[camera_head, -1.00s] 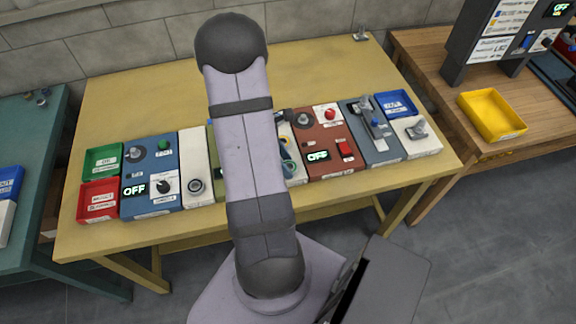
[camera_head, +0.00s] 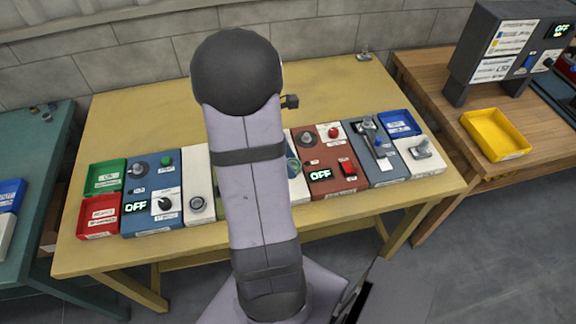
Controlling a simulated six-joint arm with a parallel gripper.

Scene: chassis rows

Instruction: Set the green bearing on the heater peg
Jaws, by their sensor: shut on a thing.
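My gripper shows only as a small dark part (camera_head: 290,102) sticking out to the right of my arm, above the back of the module row. My arm hides its fingertips and what they are shut on. I cannot see the green bearing for certain. A greenish ring (camera_head: 293,167) shows at my arm's right edge, on a pale panel. Two modules have round dark pegs or knobs and a display reading OFF: a red-brown one (camera_head: 318,160) right of my arm and a blue one (camera_head: 152,190) to the left. I cannot read which is the heater.
Green (camera_head: 105,176) and red (camera_head: 98,215) bins stand at the row's left end. A small blue bin (camera_head: 399,123) and a grey-white module (camera_head: 420,155) are at the right end. The yellow table (camera_head: 140,115) is clear behind the row. A yellow tray (camera_head: 493,135) is on the wooden table.

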